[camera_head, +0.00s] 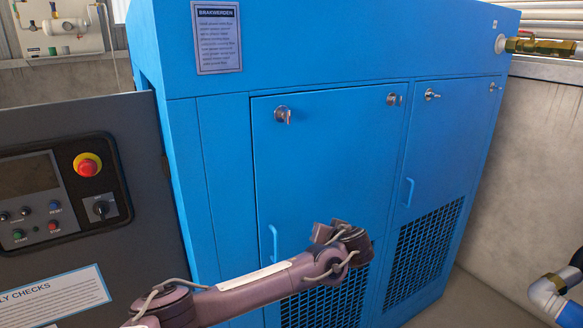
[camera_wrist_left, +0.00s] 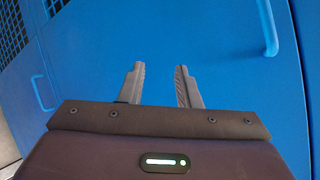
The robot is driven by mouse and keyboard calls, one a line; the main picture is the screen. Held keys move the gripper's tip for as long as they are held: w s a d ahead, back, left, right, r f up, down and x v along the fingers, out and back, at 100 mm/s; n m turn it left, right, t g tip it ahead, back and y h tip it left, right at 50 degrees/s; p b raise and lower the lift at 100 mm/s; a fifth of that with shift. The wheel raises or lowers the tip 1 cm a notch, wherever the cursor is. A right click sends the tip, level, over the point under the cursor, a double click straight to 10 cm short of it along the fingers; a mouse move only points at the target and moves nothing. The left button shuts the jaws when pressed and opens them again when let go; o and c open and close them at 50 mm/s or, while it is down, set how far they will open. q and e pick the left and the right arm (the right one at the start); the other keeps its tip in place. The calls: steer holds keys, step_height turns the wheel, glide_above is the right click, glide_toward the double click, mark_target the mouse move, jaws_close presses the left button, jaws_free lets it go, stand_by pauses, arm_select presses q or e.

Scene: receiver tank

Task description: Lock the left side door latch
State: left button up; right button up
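The blue cabinet's left door (camera_head: 330,150) looks closed. It has a silver latch (camera_head: 283,115) at its upper left and another silver latch (camera_head: 394,98) at its upper right. Their exact lock positions are too small to tell. My left arm crosses the lower middle of the head view, its wrist in front of the left door, below the latches. In the left wrist view my left gripper (camera_wrist_left: 160,82) is open and empty, its two fingers apart over bare blue panel. No latch shows there. My right gripper is not in view.
The left door's blue handle (camera_head: 273,243) is near my left wrist, and also shows in the wrist view (camera_wrist_left: 268,28). The right door (camera_head: 445,140) has its own latches and handle. A dark control panel (camera_head: 60,190) stands at left. Pipes (camera_head: 550,290) are at lower right.

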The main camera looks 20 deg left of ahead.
arm_select(q)
step_height(320, 180, up, 18)
steer(key=s+f+n+t+y+p, duration=0.1)
steer(key=n+t+y+p, duration=0.1)
steer(key=n+y, duration=0.1)
steer(key=n+g+y, duration=0.1)
steer(key=n+y, duration=0.3)
steer(key=n, duration=0.1)
glide_toward(290, 116)
steer(key=a, duration=0.1)
steer(key=p+x, duration=0.2)
steer(key=x, duration=0.1)
steer(key=p+x, duration=0.3)
steer(key=x, duration=0.1)
steer(key=shift+w+r, duration=0.2)
steer(key=shift+w, duration=0.05)
steer(key=shift+w+a+f, duration=0.1)
steer(key=shift+w+a, duration=0.25)
steer(key=shift+a, duration=0.1)
steer(key=shift+w, duration=0.1)
steer(key=shift+f, duration=0.1)
